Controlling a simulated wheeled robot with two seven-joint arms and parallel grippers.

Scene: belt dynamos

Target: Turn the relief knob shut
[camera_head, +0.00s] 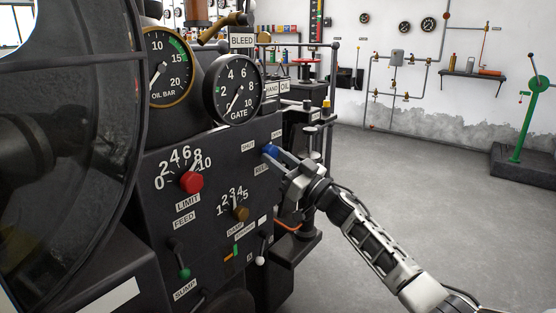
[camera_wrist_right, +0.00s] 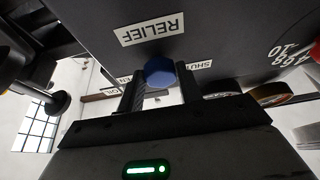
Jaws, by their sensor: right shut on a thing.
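The relief knob (camera_head: 270,151) is a small blue knob on the right side of the dark machine panel (camera_head: 225,160), by the SHUT label (camera_head: 248,146). In the right wrist view the blue knob (camera_wrist_right: 159,72) sits between the two dark fingers, next to the RELIEF label (camera_wrist_right: 152,29). My right gripper (camera_head: 277,154) is shut on the blue knob. In the wrist view its fingers (camera_wrist_right: 160,88) reach up to either side of the knob. The knob's exact turn position cannot be told. My left gripper is not in view.
A red limit knob (camera_head: 191,182), a brass damp knob (camera_head: 240,214) and small levers sit on the panel to the left and below. An oil gauge (camera_head: 168,67) and a gate gauge (camera_head: 236,90) stand above. Open grey floor (camera_head: 440,200) lies to the right.

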